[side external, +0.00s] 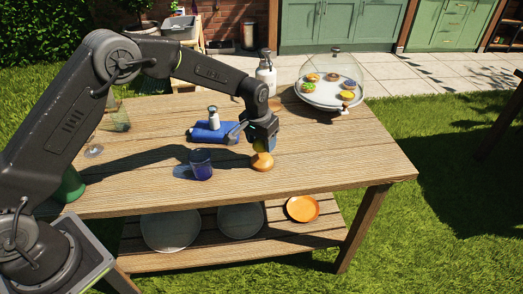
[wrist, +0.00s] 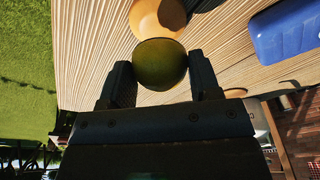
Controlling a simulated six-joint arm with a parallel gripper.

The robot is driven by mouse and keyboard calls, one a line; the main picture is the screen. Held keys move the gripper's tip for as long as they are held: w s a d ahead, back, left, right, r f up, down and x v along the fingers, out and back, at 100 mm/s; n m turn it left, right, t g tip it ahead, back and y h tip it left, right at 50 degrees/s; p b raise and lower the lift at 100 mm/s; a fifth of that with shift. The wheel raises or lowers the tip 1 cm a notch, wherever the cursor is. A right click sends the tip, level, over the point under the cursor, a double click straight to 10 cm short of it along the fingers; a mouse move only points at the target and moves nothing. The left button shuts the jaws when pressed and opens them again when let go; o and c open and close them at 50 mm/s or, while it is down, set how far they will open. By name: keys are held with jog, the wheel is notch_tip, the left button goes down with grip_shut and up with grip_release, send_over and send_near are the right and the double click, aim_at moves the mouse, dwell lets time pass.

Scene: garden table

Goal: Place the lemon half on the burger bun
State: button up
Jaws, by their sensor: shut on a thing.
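The lemon half (side external: 259,147) is yellow and sits between the fingers of my gripper (side external: 256,140), in the side view. In the wrist view the lemon half (wrist: 160,66) looks dark and rounded, between the two black fingers of my gripper (wrist: 163,72). The burger bun (side external: 262,163) is orange-brown and lies on the table directly below the lemon half. In the wrist view the bun (wrist: 157,14) shows just beyond the lemon half, which overlaps its edge. I cannot tell whether lemon and bun touch. The lemon's cut face is hidden.
A dark blue cup (side external: 201,164) stands left of the bun. A blue box (side external: 209,134) with a small bottle (side external: 214,118) lies behind it. A pump bottle (side external: 265,75) and a domed cake stand (side external: 329,93) are at the back. The table's right front is clear.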

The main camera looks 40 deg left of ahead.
aim_at(262, 158)
jog(key=shift+f, duration=2)
jog(key=o, duration=0.9)
jog(key=shift+f, duration=0.15)
